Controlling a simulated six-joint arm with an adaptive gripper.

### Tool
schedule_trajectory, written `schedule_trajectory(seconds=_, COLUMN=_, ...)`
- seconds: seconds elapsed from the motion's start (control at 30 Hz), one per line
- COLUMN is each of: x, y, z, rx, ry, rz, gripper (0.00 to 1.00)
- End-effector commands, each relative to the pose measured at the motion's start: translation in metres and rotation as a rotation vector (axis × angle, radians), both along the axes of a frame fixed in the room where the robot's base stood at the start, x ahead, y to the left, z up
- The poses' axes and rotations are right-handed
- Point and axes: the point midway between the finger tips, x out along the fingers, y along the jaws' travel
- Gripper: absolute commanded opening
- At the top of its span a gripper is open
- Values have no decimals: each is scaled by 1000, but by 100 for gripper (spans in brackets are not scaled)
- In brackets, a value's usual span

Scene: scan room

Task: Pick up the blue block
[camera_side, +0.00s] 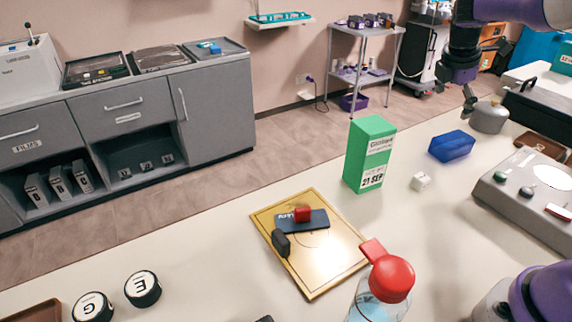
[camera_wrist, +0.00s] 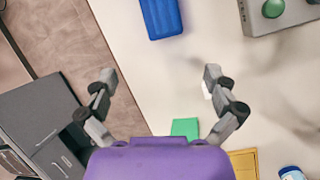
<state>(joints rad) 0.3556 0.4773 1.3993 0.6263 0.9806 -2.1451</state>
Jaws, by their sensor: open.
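The blue block (camera_side: 452,146) lies on the pale table, right of the green box, in the side view. In the wrist view the blue block (camera_wrist: 161,18) is at the top edge, beyond the fingertips and partly cut off by the frame. My gripper (camera_side: 470,98) hangs above the table, above and slightly right of the block in the side view. In the wrist view my gripper (camera_wrist: 160,75) has its two fingers wide apart, with bare table and floor between them. It holds nothing and is apart from the block.
The tall green box (camera_side: 370,153) and a small white cube (camera_side: 420,181) stand near the block. A grey round object (camera_side: 488,116) is just right of it. A grey control panel (camera_side: 530,190) is further right. A gold board (camera_side: 320,262) with small blocks lies at front.

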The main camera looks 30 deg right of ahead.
Motion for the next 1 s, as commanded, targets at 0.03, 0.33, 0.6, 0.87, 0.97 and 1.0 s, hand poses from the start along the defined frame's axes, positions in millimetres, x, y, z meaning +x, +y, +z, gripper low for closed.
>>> schedule_trajectory(seconds=0.03, x=1, y=-13, z=-12, rx=-5, ry=54, rz=45, gripper=100)
schedule_trajectory(seconds=0.33, x=-2, y=-47, z=-49, rx=-13, ry=194, rz=195, gripper=100)
schedule_trajectory(seconds=0.6, x=-3, y=-60, z=-83, rx=-12, ry=191, rz=196, gripper=100)
schedule_trajectory(seconds=0.87, x=-1, y=-77, z=-114, rx=-11, ry=191, rz=195, gripper=100)
schedule_trajectory(seconds=0.97, x=-2, y=-81, z=-126, rx=-11, ry=191, rz=196, gripper=100)
schedule_trajectory(seconds=1.0, x=-2, y=-83, z=-128, rx=-12, ry=190, rz=197, gripper=100)
